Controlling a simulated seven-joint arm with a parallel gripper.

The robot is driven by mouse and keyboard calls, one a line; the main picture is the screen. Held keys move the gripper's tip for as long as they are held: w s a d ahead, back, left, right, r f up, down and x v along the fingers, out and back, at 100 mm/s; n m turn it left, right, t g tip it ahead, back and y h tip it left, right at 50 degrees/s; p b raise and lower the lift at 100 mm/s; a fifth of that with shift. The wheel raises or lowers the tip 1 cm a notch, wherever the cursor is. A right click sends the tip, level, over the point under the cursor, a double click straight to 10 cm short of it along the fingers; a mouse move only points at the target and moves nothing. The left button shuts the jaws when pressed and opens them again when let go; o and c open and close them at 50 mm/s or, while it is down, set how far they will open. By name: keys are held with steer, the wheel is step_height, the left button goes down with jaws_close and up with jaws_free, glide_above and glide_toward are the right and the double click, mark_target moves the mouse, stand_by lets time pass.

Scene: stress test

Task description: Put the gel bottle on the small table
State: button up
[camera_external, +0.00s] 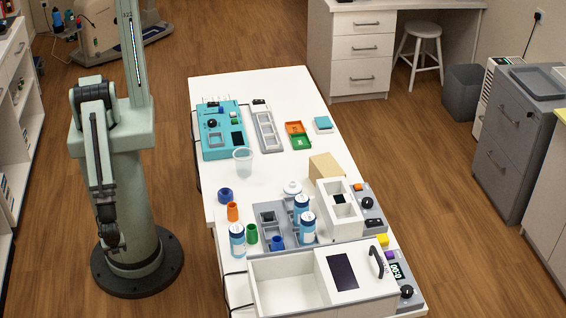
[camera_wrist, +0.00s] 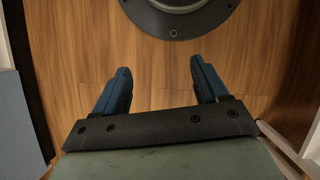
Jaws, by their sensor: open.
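Several similar white bottles with blue labels stand on the white table: one at the near left (camera_external: 237,240), one to the right of it (camera_external: 307,227), and one behind that (camera_external: 301,206). I cannot tell which of them, if any, is the gel bottle. A low white stool (camera_external: 422,27) stands on the floor behind; I cannot tell whether it is the small table. My gripper (camera_wrist: 159,66) is open and empty, with two blue fingers spread apart over bare wooden floor. In the external view my gripper hangs low beside my base (camera_external: 110,238), well left of the bottles.
The long white table (camera_external: 275,86) holds a teal device (camera_external: 222,130), a clear cup (camera_external: 243,161), orange and green trays (camera_external: 298,135), a tan box (camera_external: 327,168) and a white open bin (camera_external: 285,286). Grey cabinets (camera_external: 515,140) stand right. The far table end has bare patches.

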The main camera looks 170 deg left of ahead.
steer(key=s+a+m+g+y, duration=0.1)
steer(key=s+m+g, duration=0.1)
steer(key=s, duration=0.4)
steer(key=shift+m, duration=0.3)
